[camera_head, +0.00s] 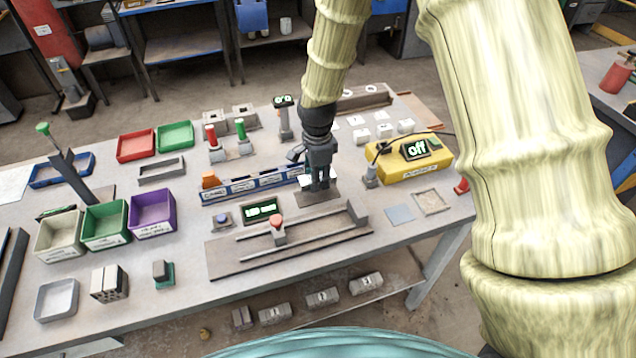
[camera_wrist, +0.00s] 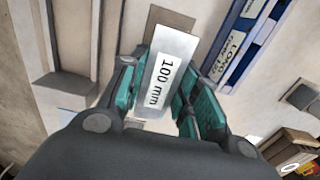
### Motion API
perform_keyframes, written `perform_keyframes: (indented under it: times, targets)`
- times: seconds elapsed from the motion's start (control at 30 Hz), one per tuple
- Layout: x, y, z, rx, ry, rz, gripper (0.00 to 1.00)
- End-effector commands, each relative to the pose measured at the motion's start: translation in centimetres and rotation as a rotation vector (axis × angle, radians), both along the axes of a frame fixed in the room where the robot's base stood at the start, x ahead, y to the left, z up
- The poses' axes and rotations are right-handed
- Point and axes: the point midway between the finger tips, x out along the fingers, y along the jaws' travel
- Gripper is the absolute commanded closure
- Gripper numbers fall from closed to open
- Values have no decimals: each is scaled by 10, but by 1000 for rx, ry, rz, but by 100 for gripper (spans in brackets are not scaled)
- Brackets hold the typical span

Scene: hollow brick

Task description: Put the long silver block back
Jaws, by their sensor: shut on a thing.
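The long silver block (camera_wrist: 172,62) carries a "100 mm" label and stands out between the teal finger pads of my gripper (camera_wrist: 160,88) in the wrist view. My gripper is shut on it. In the head view my gripper (camera_head: 319,182) points down at the right end of a blue labelled rack (camera_head: 232,192). The block is mostly hidden there by the fingers. In the wrist view the blue rack (camera_wrist: 232,58) lies to the right of the block, apart from it in the picture, with a label reading "LONG". The block's far end is over a brown surface; I cannot tell whether it touches.
A brown rail fixture (camera_head: 225,258) with a red-topped slider lies in front of the rack. A green display (camera_head: 260,211) stands close by. A yellow box (camera_head: 405,165) reading "off" is at right. Coloured bins (camera_head: 152,213) and a hollow brick (camera_head: 108,285) are at left.

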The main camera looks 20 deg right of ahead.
Motion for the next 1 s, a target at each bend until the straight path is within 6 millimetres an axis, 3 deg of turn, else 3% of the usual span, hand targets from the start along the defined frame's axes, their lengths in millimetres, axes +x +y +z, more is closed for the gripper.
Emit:
perform_keyframes:
  times: [0.4,0.77,0.8,0.9,1.0]
  targets:
    - [-1,0,-30,0,-1,0,100]
    - [-1,0,-34,0,0,0,100]
    - [-1,0,-34,0,0,0,66]
    - [-1,0,-34,0,0,0,48]
    - [-1,0,-34,0,0,0,47]
